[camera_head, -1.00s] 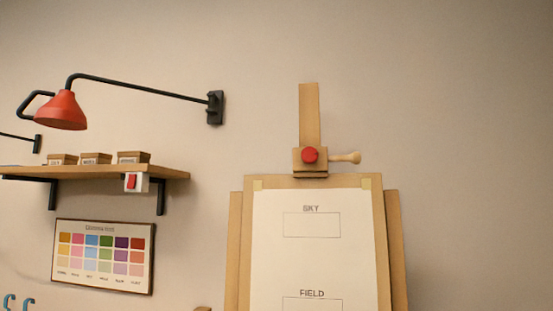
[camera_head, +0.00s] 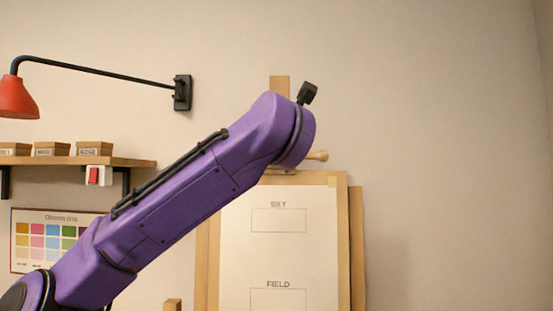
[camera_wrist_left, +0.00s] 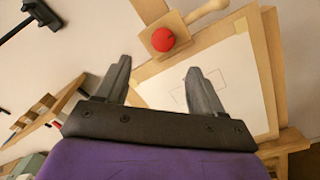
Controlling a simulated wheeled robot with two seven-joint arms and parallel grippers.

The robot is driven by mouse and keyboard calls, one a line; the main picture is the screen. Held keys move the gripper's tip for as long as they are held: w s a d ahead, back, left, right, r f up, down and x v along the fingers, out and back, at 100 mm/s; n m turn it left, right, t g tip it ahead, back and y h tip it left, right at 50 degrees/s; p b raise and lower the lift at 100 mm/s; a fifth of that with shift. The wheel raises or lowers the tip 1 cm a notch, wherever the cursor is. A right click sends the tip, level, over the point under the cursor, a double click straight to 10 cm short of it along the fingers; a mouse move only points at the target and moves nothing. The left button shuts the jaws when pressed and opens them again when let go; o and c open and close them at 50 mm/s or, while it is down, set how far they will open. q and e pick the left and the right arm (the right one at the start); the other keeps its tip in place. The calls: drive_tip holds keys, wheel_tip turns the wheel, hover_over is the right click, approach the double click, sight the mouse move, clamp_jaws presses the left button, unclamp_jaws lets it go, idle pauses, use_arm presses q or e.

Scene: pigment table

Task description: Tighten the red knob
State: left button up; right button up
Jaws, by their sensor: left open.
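The red knob (camera_wrist_left: 163,40) sits on the wooden clamp block (camera_wrist_left: 178,31) at the top of the easel, and shows in the left wrist view beyond the fingertips. In the head view my raised left arm hides the knob. The wooden handle (camera_head: 317,155) sticks out to the right of the arm there, and it also shows in the left wrist view (camera_wrist_left: 206,9). My left gripper (camera_wrist_left: 158,70) is open and empty, its two fingers apart and pointing toward the easel top, with the knob ahead of the gap. My right gripper is not in view.
The easel board holds a white sheet (camera_head: 278,240) marked SKY and FIELD. A red wall lamp (camera_head: 17,97) on a black arm and a shelf (camera_head: 75,161) with small boxes and a red switch (camera_head: 94,176) are at left. The wall at right is clear.

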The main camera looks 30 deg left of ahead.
use_arm(q)
drive_tip(key=p+x, duration=0.5)
drive_tip(key=x, duration=0.5)
drive_tip(key=shift+w, duration=0.45)
drive_tip(key=c, duration=1)
